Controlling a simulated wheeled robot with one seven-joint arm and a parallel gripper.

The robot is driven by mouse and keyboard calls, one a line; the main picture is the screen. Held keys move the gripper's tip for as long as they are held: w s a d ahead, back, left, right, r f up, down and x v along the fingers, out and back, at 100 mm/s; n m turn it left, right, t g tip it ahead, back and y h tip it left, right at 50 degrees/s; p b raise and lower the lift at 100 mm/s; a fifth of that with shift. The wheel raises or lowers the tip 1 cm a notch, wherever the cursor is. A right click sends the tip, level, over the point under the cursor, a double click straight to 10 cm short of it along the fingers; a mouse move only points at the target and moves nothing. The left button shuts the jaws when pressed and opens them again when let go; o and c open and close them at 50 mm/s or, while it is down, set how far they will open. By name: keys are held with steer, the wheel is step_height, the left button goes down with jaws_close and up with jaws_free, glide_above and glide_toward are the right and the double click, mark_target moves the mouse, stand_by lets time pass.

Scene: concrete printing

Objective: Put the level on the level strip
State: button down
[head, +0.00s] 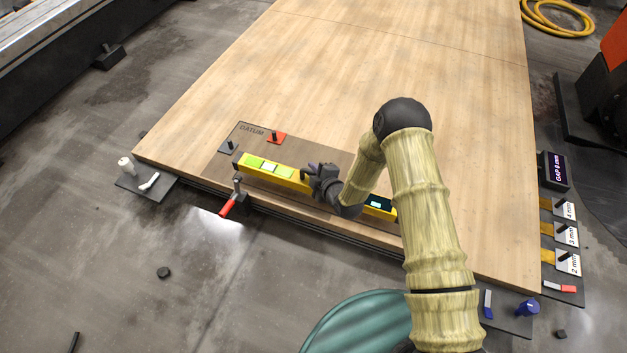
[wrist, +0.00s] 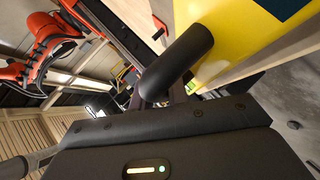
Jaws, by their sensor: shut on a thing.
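The level (head: 268,168) is a long yellow bar with a pale green vial window near its left end and a dark display near its right end. It lies lengthwise along the front edge of the wooden table, over a brown mat (head: 262,139) marked DATUM. My gripper (head: 309,174) is shut on the level near its middle. In the wrist view, the level (wrist: 222,35) fills the upper right beside a black finger (wrist: 178,62). My arm covers part of its right half. I cannot tell a separate level strip, or whether the level touches the mat.
A red-handled clamp (head: 230,200) is at the table's front edge. Gauge plates marked 2, 3 and 4 mm (head: 566,236) stand at the right. The wooden table (head: 330,70) is clear behind.

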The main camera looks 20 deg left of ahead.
step_height(320, 180, down, 4)
steer(key=shift+f+b, duration=0.25)
steer(key=shift+b, duration=0.95)
steer(key=c, duration=1.8)
jaws_free()
steer(key=shift+f, duration=0.2)
steer(key=o, duration=0.4)
steer(key=shift+o, duration=0.2)
steer(key=shift+r, duration=0.15)
steer(key=shift+s+d+r+p, duration=0.15)
steer(key=shift+s+d+p, duration=0.05)
steer(key=shift+p, duration=0.15)
steer(key=p+v, duration=0.6)
steer(key=v, duration=0.5)
steer(key=shift+d, duration=0.2)
